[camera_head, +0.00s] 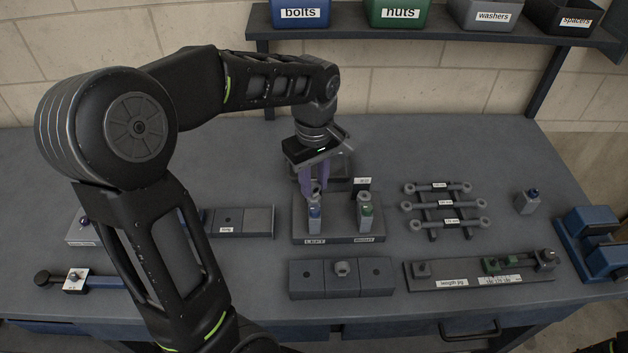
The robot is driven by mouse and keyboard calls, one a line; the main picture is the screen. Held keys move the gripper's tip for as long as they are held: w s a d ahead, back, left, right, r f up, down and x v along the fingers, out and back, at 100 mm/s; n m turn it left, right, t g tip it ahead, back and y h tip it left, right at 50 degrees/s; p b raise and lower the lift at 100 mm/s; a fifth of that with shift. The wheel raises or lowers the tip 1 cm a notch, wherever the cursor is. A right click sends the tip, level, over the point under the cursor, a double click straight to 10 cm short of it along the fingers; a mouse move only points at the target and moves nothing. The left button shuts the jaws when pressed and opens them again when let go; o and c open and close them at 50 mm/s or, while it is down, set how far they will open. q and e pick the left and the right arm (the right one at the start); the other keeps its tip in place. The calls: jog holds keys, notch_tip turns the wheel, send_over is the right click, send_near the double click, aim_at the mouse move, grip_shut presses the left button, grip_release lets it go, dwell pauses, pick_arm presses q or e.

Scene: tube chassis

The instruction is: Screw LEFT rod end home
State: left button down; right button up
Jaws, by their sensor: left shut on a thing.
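A dark fixture block (338,238) with plates reading LEFT and RIGHT stands in the middle of the bench. The left rod end (316,189) sits at the top of the blue-marked grey body (314,222) at the LEFT place; its details are small and partly covered. My left gripper (315,188) comes down from above with its purple fingers shut on the left rod end. A green-marked body (365,212) stands upright at the RIGHT place, apart from the gripper. My right gripper is not in view.
A rack of rods (443,206) and a length jig (480,270) lie to the right. A dark block with a hex nut shape (341,278) lies in front. A blue vise (590,240) is at the right edge. A bin shelf (440,32) runs along the back.

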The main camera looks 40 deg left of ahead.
pick_arm(q)
jog(key=n, duration=0.4)
jog(key=c, duration=1.4)
grip_release()
jog(key=shift+r+p, duration=1.15)
jog(key=shift+r, duration=0.4)
jog(key=shift+f, duration=0.1)
jog(key=m, duration=0.5)
jog(key=shift+m, duration=1.2)
